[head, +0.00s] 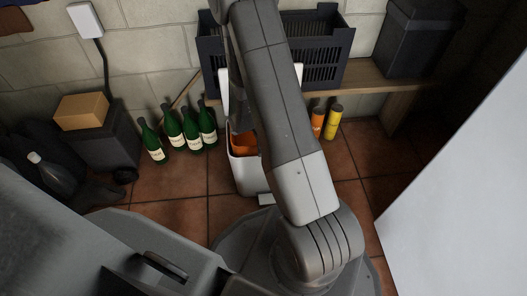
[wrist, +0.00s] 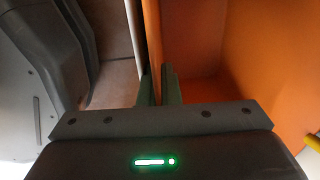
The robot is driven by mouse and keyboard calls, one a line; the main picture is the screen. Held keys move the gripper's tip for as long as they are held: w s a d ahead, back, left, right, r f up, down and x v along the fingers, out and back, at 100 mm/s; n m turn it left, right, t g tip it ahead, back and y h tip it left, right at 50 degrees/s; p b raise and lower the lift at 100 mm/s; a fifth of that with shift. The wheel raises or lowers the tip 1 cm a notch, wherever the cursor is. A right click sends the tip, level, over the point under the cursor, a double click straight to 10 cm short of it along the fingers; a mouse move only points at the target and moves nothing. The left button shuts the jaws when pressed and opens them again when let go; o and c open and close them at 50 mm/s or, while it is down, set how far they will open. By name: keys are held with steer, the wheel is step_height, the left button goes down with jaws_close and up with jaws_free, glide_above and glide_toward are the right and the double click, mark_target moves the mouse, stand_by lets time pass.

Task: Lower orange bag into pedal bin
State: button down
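The white pedal bin (head: 246,178) stands on the tiled floor, largely hidden behind my arm in the head view. The orange bag (head: 243,144) shows inside its opening. In the wrist view the open-topped orange bag (wrist: 270,55) fills the right side, and a thin white edge, seemingly the bin's wall (wrist: 135,30), runs along its left. My gripper (wrist: 159,87) has its fingers close together with the bag's left wall running down between them, so it appears shut on that wall. How deep the bag sits is hidden. My gripper is hidden in the head view.
Several green bottles (head: 190,130) stand left of the bin. A yellow bottle (head: 333,121) and an orange one (head: 317,122) stand right of it. Behind is a wooden bench (head: 375,78) with a dark crate (head: 325,45). A white panel (head: 465,180) is at right.

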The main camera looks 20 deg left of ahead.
steer(key=shift+s+f, duration=0.1)
steer(key=shift+f, duration=0.6)
steer(key=c, duration=1.6)
jaws_free()
steer(key=shift+d+f+b, duration=0.1)
steer(key=shift+b, duration=0.25)
steer(key=shift+o, duration=0.2)
step_height(320, 180, up, 15)
steer(key=p, duration=0.6)
steer(key=shift+s+r+p, duration=0.2)
steer(key=shift+p, duration=0.2)
steer(key=shift+d, duration=0.1)
